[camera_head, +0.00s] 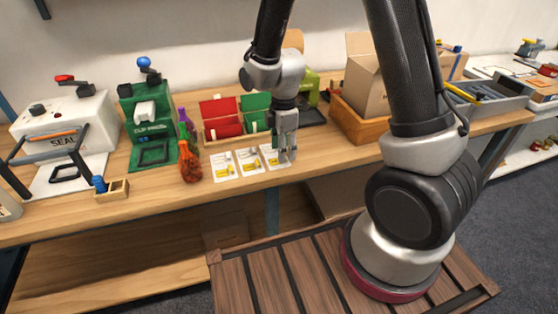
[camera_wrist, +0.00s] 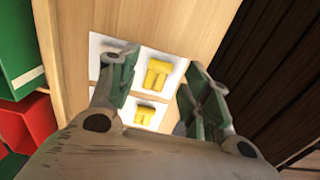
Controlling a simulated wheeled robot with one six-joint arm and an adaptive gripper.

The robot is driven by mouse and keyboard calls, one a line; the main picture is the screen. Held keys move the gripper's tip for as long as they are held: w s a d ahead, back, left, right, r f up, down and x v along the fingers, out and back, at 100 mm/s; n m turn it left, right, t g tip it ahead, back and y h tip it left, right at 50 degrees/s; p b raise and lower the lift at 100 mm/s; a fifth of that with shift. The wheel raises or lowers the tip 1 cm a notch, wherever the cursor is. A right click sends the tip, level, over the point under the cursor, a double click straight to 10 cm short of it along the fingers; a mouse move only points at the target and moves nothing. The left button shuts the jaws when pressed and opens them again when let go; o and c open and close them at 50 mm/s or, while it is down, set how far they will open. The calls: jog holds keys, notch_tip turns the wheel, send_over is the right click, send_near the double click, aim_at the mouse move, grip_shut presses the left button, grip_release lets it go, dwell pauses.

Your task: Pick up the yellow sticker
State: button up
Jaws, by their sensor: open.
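Three white cards with yellow stickers lie in a row at the table's front edge: the left sticker (camera_head: 222,172), the middle sticker (camera_head: 250,168) and the right sticker (camera_head: 272,161). My gripper (camera_head: 286,157) points down above the right card and partly hides it. In the wrist view my open gripper (camera_wrist: 163,68) is empty, with one finger on each side of the upper yellow sticker (camera_wrist: 158,73). A lower yellow sticker (camera_wrist: 145,113) shows farther down between the fingers. The rest of the row is hidden by my gripper body.
Red (camera_head: 221,116) and green (camera_head: 256,110) bins stand behind the cards. Bottles (camera_head: 189,164) stand left of them, beside a green press (camera_head: 148,120) and a white sealer (camera_head: 62,125). A cardboard box (camera_head: 366,84) sits in a wooden tray to the right.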

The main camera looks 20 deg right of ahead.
notch_tip(320, 180, down, 2)
jog(key=shift+f, duration=0.15)
jog(key=shift+c, duration=0.2)
jog(key=c, duration=0.7)
